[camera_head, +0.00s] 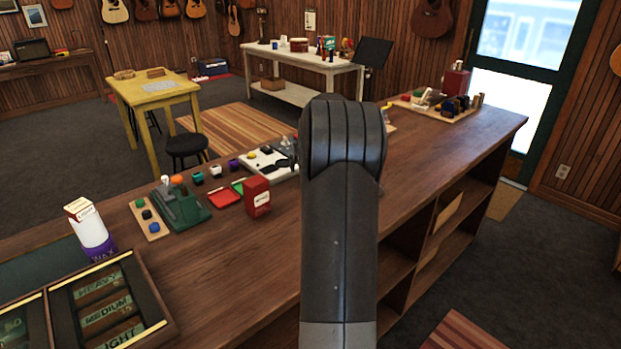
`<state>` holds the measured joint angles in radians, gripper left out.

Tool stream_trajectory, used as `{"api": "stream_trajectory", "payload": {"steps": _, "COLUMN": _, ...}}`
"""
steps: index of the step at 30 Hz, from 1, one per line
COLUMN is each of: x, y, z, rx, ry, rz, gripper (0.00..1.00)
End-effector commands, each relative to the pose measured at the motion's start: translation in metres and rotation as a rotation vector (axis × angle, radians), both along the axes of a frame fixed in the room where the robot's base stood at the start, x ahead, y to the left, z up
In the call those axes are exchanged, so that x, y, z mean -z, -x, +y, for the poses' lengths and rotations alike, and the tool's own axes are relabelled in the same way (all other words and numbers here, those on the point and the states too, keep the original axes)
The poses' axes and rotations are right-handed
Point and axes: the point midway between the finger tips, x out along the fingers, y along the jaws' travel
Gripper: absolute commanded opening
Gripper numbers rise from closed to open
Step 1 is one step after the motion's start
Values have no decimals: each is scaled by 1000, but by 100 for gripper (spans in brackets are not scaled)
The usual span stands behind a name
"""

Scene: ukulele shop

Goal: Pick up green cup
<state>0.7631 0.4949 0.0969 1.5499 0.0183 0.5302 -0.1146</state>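I cannot clearly make out a green cup. Several small, dark cup-like items stand in a row on the wooden counter (255,240): one with a green top (198,178), one with a pale top (215,171) and a purple one (233,164). They are too small to tell for sure what they are. My arm rises through the middle of the view and hides part of the counter behind it.
Near the row are a green machine (181,208), a red box (257,196), a red tray (224,197) and a white board (262,165). A black stool (187,146) is behind the counter.

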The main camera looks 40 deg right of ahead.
Motion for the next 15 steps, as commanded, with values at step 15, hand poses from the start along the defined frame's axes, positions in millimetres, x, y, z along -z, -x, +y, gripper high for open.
{"api": "stream_trajectory", "payload": {"steps": 15, "x": 0, "y": 0, "z": 0, "rx": -1, "ry": 0, "rz": 0, "gripper": 64}}
